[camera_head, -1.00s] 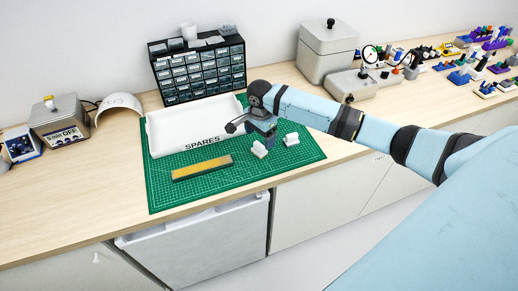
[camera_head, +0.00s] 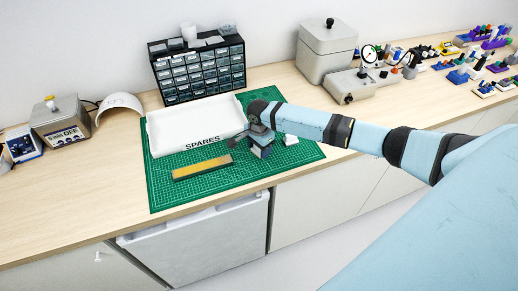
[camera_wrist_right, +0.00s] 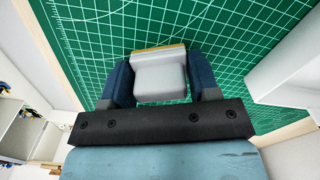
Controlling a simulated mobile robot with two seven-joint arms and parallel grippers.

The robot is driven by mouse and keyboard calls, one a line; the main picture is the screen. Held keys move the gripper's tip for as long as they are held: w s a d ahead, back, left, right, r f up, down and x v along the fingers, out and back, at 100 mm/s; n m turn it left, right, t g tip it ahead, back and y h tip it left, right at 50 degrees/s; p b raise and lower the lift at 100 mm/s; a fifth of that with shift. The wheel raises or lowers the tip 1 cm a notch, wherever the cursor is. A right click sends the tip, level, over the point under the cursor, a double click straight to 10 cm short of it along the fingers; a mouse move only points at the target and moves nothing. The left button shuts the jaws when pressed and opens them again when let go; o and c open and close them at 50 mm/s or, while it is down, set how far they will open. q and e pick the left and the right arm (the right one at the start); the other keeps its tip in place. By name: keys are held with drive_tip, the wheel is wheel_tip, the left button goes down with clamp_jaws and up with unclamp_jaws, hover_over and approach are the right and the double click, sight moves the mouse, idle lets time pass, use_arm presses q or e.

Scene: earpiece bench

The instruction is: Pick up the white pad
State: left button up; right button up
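A white pad (camera_wrist_right: 160,76) sits between the two dark blue fingers of my right gripper (camera_wrist_right: 162,82) in the right wrist view. The fingers flank it closely; I cannot tell whether they press on it. In the head view, my right gripper (camera_head: 262,151) points down over the green mat and hides that pad. Another white piece (camera_head: 291,139) shows on the mat just right of the gripper. My left gripper is not in view.
A white tray marked SPARES (camera_head: 160,142) lies behind the gripper on the green mat (camera_head: 166,199). A yellow-and-grey bar (camera_head: 203,168) lies left of the gripper. A black drawer cabinet (camera_head: 197,70) stands behind the tray. The mat's front left is clear.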

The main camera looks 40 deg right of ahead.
drive_tip(key=c, duration=0.5)
drive_tip(key=shift+r, duration=0.1)
wheel_tip(320, 180, up, 20)
drive_tip(key=shift+f+b, duration=0.1)
drive_tip(key=shift+b, duration=0.65)
drive_tip(key=o, duration=0.3)
drive_tip(key=shift+c, duration=0.7)
